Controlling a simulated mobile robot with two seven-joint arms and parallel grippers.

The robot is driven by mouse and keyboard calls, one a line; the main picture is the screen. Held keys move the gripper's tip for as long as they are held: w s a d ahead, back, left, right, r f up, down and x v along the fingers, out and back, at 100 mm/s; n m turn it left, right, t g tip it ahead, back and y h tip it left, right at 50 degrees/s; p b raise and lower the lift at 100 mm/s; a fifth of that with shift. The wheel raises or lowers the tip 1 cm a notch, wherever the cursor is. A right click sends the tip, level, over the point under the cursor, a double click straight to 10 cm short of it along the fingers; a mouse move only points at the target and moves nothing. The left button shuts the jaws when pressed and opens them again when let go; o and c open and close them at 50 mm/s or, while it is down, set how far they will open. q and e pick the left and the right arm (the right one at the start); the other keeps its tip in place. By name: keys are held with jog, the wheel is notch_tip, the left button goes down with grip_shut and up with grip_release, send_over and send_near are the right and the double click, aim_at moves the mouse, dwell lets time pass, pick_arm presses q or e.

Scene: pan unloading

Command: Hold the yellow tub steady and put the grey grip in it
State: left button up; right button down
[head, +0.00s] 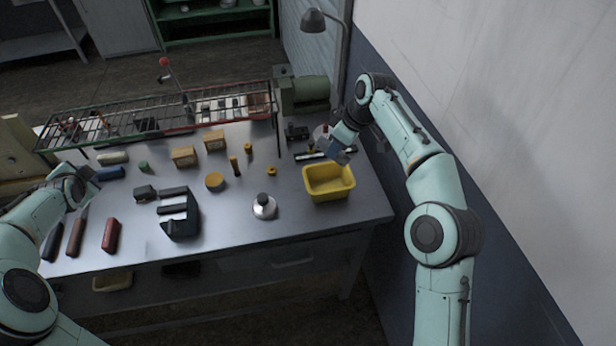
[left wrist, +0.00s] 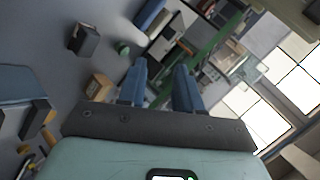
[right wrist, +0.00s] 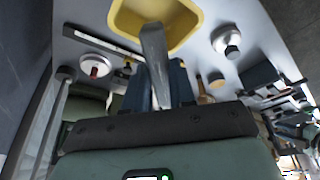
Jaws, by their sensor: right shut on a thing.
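The yellow tub (head: 330,199) stands upright near the right end of the metal bench; it also shows at the top of the right wrist view (right wrist: 127,24). I cannot tell how far above the tub the grip is. My left gripper (head: 78,183) is at the bench's left end, far from the tub. The left wrist view shows its fingers (left wrist: 160,85) apart with nothing between them.
A wire rack (head: 160,118) runs along the back. A lamp (head: 314,22) and the wall are at the right.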

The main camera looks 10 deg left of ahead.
aim_at(328, 184)
pick_arm(q)
jog(key=w+d+f+m+g+h, duration=0.15)
jog(key=w+d+m, duration=0.25)
jog(key=d, duration=0.5)
jog(key=w+d+f+m+h, duration=0.2)
jog(key=w+d+m, duration=0.25)
jog(key=d, duration=0.55)
jog(key=w+d+f+m+h, duration=0.2)
jog(key=w+d+m, duration=0.25)
jog(key=d, duration=0.45)
jog(key=s+d+m+g, duration=0.3)
jog(key=d+m, duration=1)
jog(key=d, duration=1.3)
jog(key=shift+h, duration=0.45)
jog(key=x, duration=1.1)
jog(key=shift+w+d+f, duration=0.15)
jog(key=shift+w+f, duration=0.05)
jog(key=shift+f, duration=0.1)
grip_shut()
